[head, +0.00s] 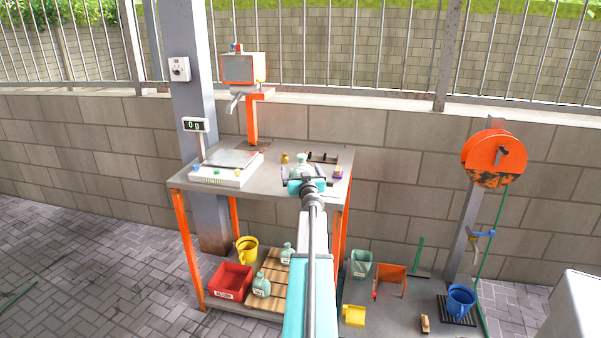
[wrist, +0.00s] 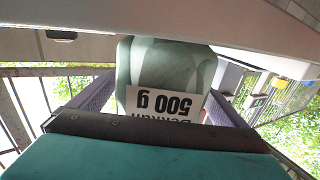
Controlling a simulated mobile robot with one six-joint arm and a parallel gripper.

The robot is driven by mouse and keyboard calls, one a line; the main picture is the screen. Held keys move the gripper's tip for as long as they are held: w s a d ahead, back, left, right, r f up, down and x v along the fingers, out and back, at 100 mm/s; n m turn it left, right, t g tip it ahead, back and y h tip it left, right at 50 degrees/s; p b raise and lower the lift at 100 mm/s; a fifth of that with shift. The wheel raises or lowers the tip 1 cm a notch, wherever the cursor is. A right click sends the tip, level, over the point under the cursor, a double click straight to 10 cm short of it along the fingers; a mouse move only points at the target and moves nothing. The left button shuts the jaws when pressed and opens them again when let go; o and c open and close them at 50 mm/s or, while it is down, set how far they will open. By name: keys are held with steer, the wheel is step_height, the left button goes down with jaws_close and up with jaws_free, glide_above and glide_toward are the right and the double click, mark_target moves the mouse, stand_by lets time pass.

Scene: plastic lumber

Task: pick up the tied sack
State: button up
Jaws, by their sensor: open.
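A pale grey-green tied sack (head: 300,163) sits on the grey worktop of the bench, just beyond my gripper (head: 305,182). In the wrist view the sack (wrist: 170,65) appears upside down and close up, with a white label reading "500 g". My gripper (wrist: 160,95) is open, with one purple-grey finger on each side of the sack in that view. I cannot tell whether either finger touches it. The sack's tied neck is hard to make out, and its lower part is partly hidden behind my gripper in the head view.
The worktop (head: 185,181) also holds a scale (head: 228,170) reading 0 g, a small brass weight (head: 284,158) and a dark rack (head: 322,157). Two similar sacks (head: 262,285) (head: 287,253) stand below, beside a red bin (head: 231,281) and a yellow bucket (head: 246,249).

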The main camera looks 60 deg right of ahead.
steer(key=p+v, duration=0.1)
steer(key=v, duration=1.1)
stand_by(0.4)
stand_by(0.6)
